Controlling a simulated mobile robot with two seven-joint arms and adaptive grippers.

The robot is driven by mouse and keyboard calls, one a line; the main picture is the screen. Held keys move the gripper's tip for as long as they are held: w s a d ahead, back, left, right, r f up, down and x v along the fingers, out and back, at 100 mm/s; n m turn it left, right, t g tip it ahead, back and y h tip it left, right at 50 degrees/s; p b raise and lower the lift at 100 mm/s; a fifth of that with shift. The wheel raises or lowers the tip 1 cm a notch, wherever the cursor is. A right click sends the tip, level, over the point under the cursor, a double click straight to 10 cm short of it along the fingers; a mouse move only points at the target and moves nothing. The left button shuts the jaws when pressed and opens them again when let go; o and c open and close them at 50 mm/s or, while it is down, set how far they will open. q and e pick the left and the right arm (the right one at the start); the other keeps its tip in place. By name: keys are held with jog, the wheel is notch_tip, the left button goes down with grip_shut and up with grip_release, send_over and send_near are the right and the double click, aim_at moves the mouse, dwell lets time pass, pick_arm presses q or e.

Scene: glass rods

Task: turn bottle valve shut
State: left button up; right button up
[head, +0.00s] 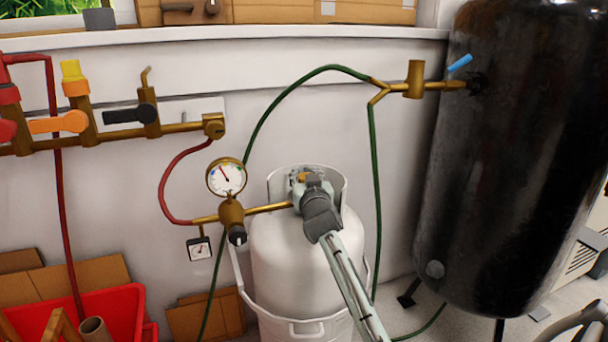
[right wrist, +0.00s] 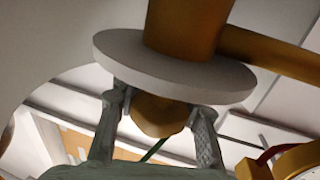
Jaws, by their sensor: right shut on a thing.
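The white gas bottle (head: 290,258) stands upright against the wall, inside a white collar. Its brass bottle valve (head: 301,177) is at the top, largely covered by my right gripper (head: 312,188). In the right wrist view, the valve shows as a pale round disc (right wrist: 170,68) with a brass knob (right wrist: 160,113) at its middle. The two fingers of my right gripper (right wrist: 161,108) are on either side of that knob, with their tips at the disc. It is shut on the valve. My left gripper is out of view.
A brass regulator (head: 231,214) with a round gauge (head: 226,177) sits left of the bottle, joined to the valve by a pipe. A red hose (head: 165,185) and green hose (head: 377,200) hang nearby. A black tank (head: 505,170) stands right; a red crate (head: 110,312) lies lower left.

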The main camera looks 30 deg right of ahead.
jog(key=o, duration=1.3)
jog(key=v, duration=1.2)
